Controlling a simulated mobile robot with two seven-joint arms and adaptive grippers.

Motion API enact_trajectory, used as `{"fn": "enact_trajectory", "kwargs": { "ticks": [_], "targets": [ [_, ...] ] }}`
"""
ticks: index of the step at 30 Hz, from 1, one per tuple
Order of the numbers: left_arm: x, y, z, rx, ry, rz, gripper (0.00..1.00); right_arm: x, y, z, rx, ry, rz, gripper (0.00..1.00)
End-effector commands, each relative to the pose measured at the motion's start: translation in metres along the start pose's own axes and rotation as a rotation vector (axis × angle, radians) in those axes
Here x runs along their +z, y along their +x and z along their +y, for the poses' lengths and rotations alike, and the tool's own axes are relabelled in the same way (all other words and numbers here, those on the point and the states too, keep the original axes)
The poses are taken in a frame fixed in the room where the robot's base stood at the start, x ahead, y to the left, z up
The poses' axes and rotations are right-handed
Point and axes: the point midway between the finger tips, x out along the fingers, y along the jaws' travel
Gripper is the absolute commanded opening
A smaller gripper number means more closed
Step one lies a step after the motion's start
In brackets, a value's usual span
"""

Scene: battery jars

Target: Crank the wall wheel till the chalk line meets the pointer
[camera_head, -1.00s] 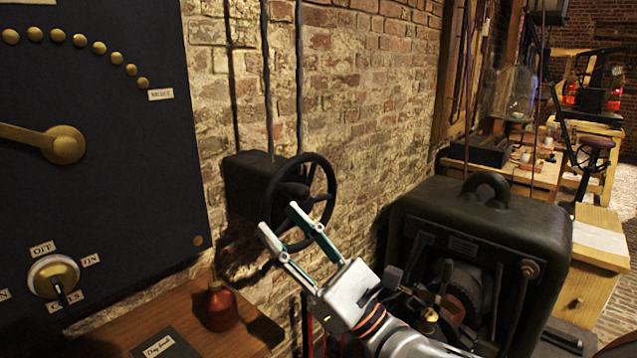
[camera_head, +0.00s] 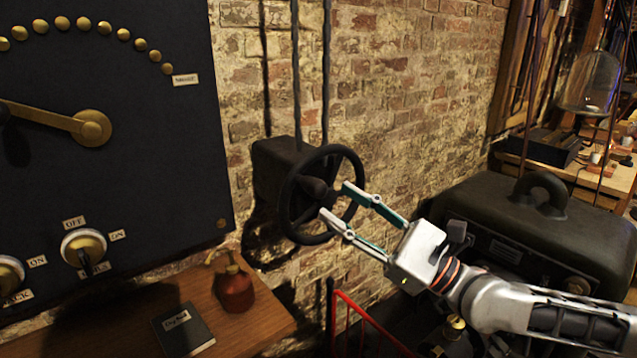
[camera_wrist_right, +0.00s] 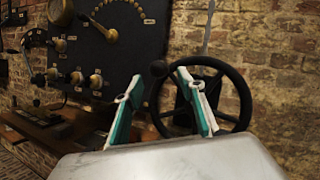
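The black wall wheel (camera_head: 289,196) sits on a dark box fixed to the brick wall, upright and facing right. My right gripper (camera_head: 334,199) is open, with its two fingertips over the wheel's face near the hub. I cannot tell whether they touch it. In the right wrist view the wheel (camera_wrist_right: 246,98) stands behind and right of the gripper (camera_wrist_right: 157,80). I cannot make out a chalk line or a pointer for the wheel. My left gripper is out of view.
A dark panel (camera_head: 120,190) with brass studs, a lever and switches stands left. Below it a wooden shelf (camera_head: 262,325) holds a red bottle (camera_head: 234,290) and a dark book (camera_head: 183,330). A dark cabinet with a top handle (camera_head: 540,192) stands right, close to my right arm.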

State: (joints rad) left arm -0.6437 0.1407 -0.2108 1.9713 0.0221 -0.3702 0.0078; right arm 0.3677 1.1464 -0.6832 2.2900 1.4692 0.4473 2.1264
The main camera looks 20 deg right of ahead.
Motion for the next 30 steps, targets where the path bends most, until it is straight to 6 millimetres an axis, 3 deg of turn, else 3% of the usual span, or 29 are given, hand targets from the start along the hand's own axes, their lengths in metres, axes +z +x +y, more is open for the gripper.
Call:
{"fn": "enact_trajectory", "kwargs": {
  "ticks": [12,25,30],
  "targets": [
    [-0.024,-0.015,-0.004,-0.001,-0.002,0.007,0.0,0.005,0.056,-0.001,0.0,-0.001,-0.006,0.4],
    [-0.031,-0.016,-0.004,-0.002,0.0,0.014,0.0,0.001,0.065,0.001,0.002,-0.001,-0.002,0.4],
    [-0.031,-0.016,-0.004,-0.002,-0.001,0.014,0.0,0.001,0.065,0.001,0.002,-0.001,-0.002,0.0]
  ]
}}
